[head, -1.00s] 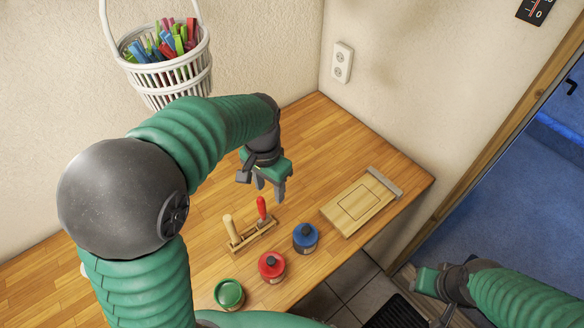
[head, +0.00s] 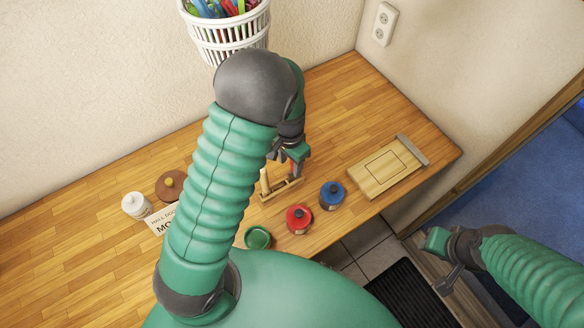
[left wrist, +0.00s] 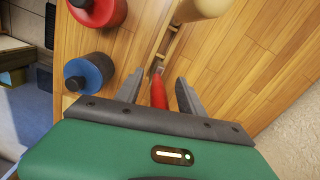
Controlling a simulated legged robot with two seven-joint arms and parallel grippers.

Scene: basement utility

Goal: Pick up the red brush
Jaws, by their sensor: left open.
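The red brush (left wrist: 158,92) stands upright in a small wooden rack (head: 282,191) on the wooden worktop. In the left wrist view its red handle lies between the two fingers of my left gripper (left wrist: 160,78), with gaps showing on both sides. In the head view my left gripper (head: 288,157) is over the rack and hides most of the brush. It is open. A pale wooden handle (left wrist: 200,8) stands in the same rack. My right gripper (head: 442,262) is off the worktop's front edge at the lower right; its jaws are unclear.
A red jar (head: 299,220), a blue jar (head: 332,196) and a green jar (head: 257,237) stand near the front edge. A wooden board (head: 384,168) lies to the right. A white bottle (head: 136,205) stands left. A basket (head: 232,36) hangs at the back.

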